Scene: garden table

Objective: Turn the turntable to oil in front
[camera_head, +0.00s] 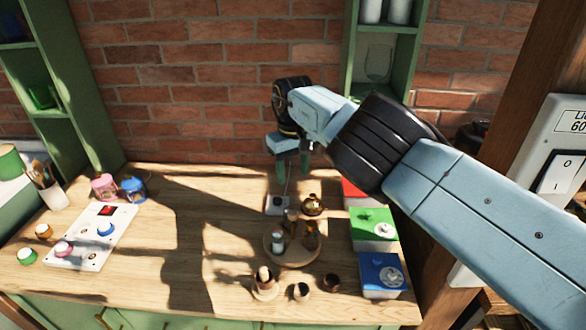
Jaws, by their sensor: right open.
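The turntable (292,261) is a round wooden disc on the table, right of centre. It bears a white-topped shaker (277,241) at its left and brown bottles (311,238) at its right and back. A round amber vessel (312,205) shows at or just behind its back edge; I cannot tell if it stands on the disc. No label is readable, so I cannot tell which is the oil. My right gripper (292,166) is open and empty, pointing down above the table's back edge, behind the turntable and apart from it. My left gripper is out of view.
Red, green (373,228) and blue (382,274) boxes stand close to the turntable's right. Small pots (300,291) stand in front of it. A small grey box (277,205) lies behind. A white panel with knobs (92,237) is at the left. The table between is clear.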

